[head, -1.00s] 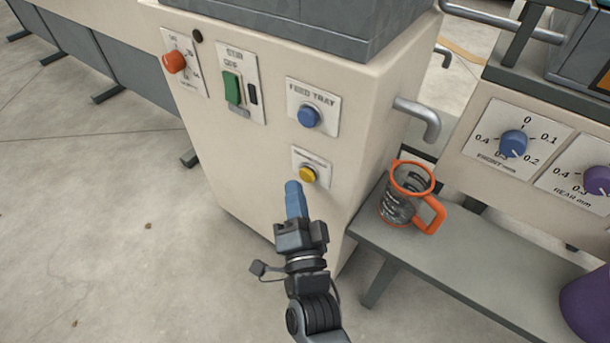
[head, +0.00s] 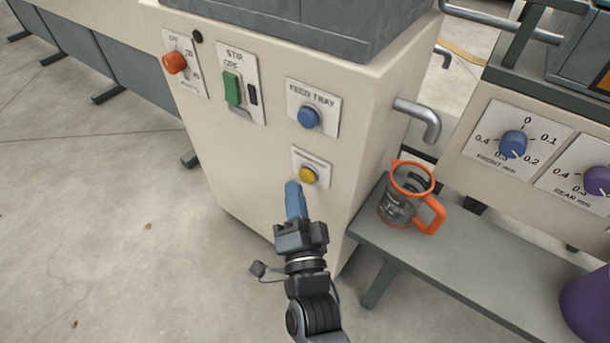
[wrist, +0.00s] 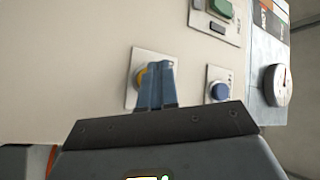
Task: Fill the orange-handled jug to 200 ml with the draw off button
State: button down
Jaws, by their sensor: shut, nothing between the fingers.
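The orange-handled jug (head: 401,205) is clear with an orange rim. It stands upright on the grey shelf (head: 440,252), below and near the bent metal spout (head: 428,118). I cannot tell its liquid level. The yellow button (head: 307,174) is on a white plate on the cream cabinet front. My gripper (head: 293,188), with blue fingers, is shut and empty, just left of and below the yellow button in the head view. In the wrist view the blue fingers (wrist: 161,68) partly cover the yellow button (wrist: 141,77). Whether they touch it I cannot tell.
Above the yellow button is a blue feed tray button (head: 308,117). A green stir switch (head: 232,88) and a red knob (head: 174,62) are further left. Blue (head: 513,143) and purple (head: 597,180) dials are at right. A purple object (head: 588,305) stands on the shelf's right.

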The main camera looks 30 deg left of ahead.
jog(key=shift+w, duration=0.1)
dwell(0.6)
jog(key=shift+w+b, duration=0.35)
jog(key=shift+b, duration=0.05)
jog(key=shift+w+b, duration=0.4)
jog(key=shift+w, duration=0.05)
dwell(1.7)
dwell(1.4)
jog(key=shift+s+p, duration=0.65)
jog(key=shift+s, duration=0.25)
jog(key=shift+s, duration=0.1)
jog(key=shift+s+a+p, duration=0.2)
jog(key=shift+s+p, duration=1.35)
jog(key=shift+s, duration=0.85)
